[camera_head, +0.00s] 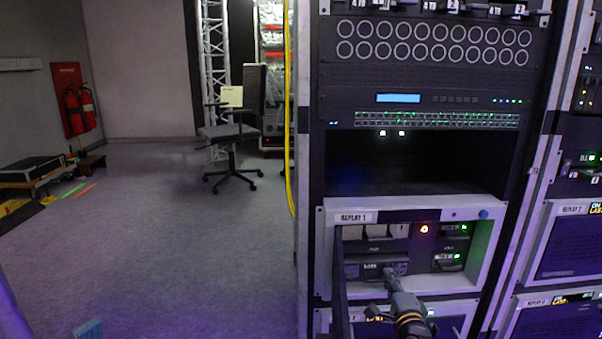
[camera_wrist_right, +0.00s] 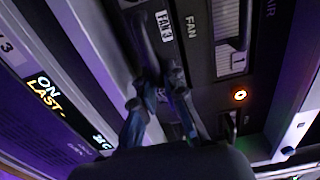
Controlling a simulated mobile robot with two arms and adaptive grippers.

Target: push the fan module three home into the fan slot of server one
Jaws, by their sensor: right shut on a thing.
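Server one (camera_head: 357,217), labelled REPLAY 1, sits in the rack with its front bay uncovered. My right gripper (camera_head: 392,276) reaches into its lower part. In the right wrist view my right gripper (camera_wrist_right: 157,92) is shut on the dark handle of fan module three (camera_wrist_right: 164,25), which carries a FAN 3 label. In the head view the module (camera_head: 369,268) shows as a dark block at the bay's lower left. How far it stands out of the fan slot cannot be told.
An empty rack space (camera_head: 410,163) lies above. A chair (camera_head: 230,135) stands on clear floor.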

